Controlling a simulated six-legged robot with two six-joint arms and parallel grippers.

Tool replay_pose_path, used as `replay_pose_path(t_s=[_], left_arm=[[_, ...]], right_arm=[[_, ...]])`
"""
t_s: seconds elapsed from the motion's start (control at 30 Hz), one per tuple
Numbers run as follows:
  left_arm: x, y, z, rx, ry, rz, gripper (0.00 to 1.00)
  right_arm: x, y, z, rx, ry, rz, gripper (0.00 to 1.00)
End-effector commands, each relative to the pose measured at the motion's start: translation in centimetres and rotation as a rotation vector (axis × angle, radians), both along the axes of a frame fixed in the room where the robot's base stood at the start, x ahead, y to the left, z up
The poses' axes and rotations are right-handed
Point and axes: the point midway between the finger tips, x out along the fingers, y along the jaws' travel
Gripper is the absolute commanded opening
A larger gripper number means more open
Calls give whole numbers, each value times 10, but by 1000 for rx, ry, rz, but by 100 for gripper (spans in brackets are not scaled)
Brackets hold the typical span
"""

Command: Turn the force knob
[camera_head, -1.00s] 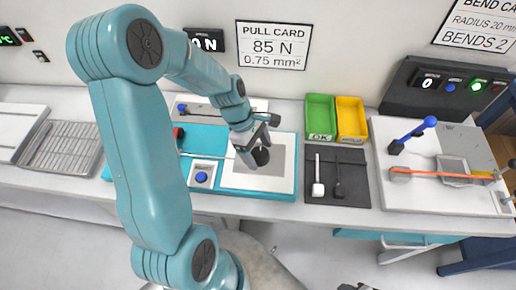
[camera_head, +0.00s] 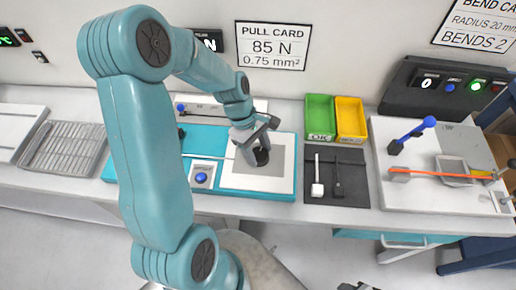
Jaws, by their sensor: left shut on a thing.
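The force knob (camera_head: 262,157) is a dark round knob on the pale grey panel of the teal pull tester (camera_head: 285,185) at mid-table. My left gripper (camera_head: 258,150) reaches down over it from the upper left and is shut on it, hiding part of it. The pull card (camera_head: 271,46) on the wall reads 85 N and 0.75 mm². The black display (camera_head: 209,41) left of the card is mostly behind my arm; only an "N" shows. A small dark part at the bottom edge may be my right gripper (camera_head: 360,287); its jaws do not show clearly.
A blue button (camera_head: 201,178) sits left of the knob. A green bin (camera_head: 320,118) and a yellow bin (camera_head: 351,119) stand behind a dark mat (camera_head: 322,192) with two small tools. A bending board (camera_head: 425,195) with a blue-handled lever and an orange cable lies at right.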

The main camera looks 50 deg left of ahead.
Motion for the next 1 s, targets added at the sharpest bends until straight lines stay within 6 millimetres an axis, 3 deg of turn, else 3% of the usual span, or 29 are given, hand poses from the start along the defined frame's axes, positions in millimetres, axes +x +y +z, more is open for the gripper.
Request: replay_pose_path(t_s=[1.0], left_arm=[[6, -1, 1, 4, -3, -884, 25]], right_arm=[[0, 0, -4, 0, 0, 0, 43]])
